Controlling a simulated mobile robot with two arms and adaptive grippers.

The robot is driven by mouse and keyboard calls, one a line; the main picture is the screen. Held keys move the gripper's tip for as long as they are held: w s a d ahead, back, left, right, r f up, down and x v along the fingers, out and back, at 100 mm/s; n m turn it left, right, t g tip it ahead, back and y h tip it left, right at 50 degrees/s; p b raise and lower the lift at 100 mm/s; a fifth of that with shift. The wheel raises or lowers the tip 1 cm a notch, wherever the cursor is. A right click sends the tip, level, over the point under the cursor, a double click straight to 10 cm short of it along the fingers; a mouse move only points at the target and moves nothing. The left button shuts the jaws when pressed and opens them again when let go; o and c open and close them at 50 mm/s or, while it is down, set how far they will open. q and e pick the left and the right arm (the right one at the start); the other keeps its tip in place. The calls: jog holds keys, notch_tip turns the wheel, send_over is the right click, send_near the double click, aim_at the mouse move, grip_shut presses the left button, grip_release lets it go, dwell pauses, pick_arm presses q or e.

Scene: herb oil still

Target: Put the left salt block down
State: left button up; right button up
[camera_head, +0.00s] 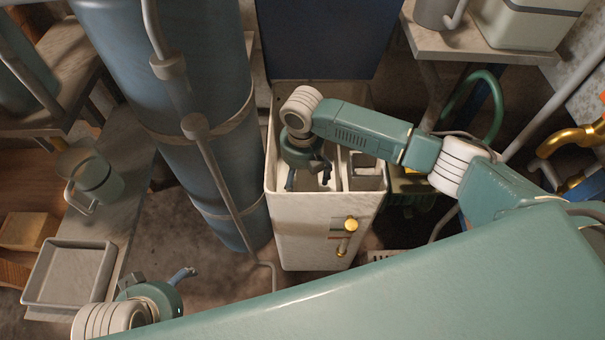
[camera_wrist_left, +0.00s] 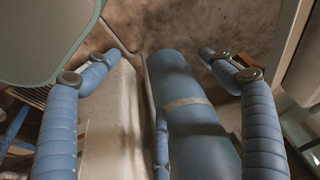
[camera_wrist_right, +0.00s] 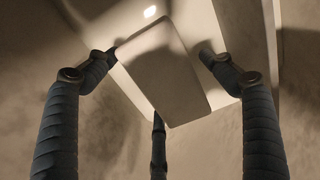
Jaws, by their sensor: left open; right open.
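A pale rectangular slab, which looks like a salt block (camera_wrist_right: 165,80), shows in the right wrist view between and beyond my right fingertips. My right gripper (camera_head: 308,180) is open inside the white open-topped tank (camera_head: 312,232). Its two fingers stand apart, with a gap to the slab's sides. In the head view the gripper and arm hide the slab. A pale divider splits the tank, with smaller compartments on its right. My left gripper (camera_wrist_left: 155,58) is open and empty, low at the left in the head view, away from the tank.
A tall blue cylinder (camera_head: 170,100) stands left of the tank, with a grey pipe in front. A grey tray (camera_head: 70,275) and a green-grey mug (camera_head: 92,172) rest on the left bench. A brass valve (camera_head: 350,225) sticks out from the tank's front.

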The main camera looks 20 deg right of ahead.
aim_at(303, 175)
notch_tip(303, 175, up, 4)
jog(key=shift+w+r+p, duration=0.1)
jog(key=shift+r+p, duration=0.05)
jog(key=shift+p, duration=0.55)
pick_arm(q)
jog(key=s+p+x, duration=0.1)
jog(key=x, duration=0.7)
jog(key=shift+f+g+p, duration=0.3)
jog(key=shift+f+p, duration=0.05)
jog(key=shift+f, duration=0.05)
pick_arm(e)
notch_tip(303, 175, up, 8)
pick_arm(q)
jog(key=shift+d, duration=0.15)
